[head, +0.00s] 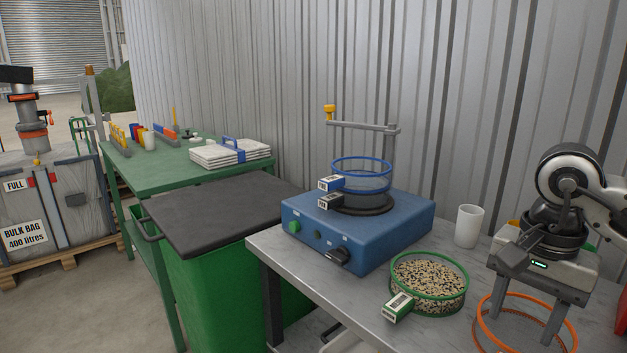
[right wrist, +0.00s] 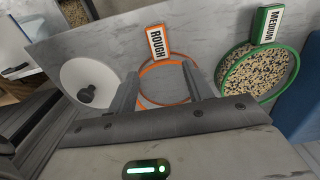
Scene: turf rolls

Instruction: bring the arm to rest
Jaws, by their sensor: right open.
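My right gripper (head: 521,317) hangs over the right end of the grey bench (head: 330,290), fingers pointing down and spread apart with nothing between them. Its open fingers also show in the right wrist view (right wrist: 158,90). An orange-rimmed sieve (head: 483,333) labelled ROUGH is on the bench under the fingers; it shows in the right wrist view (right wrist: 165,99) too and looks empty. From these views I cannot tell whether a finger touches its rim. My left gripper is in neither view.
A green MEDIUM sieve (head: 428,284) full of mixed grains sits left of my right gripper. A white cup (head: 468,226) stands behind it. A blue shaker (head: 365,235) carries a blue sieve (head: 361,177). A green bin (head: 215,290) with a dark lid stands left.

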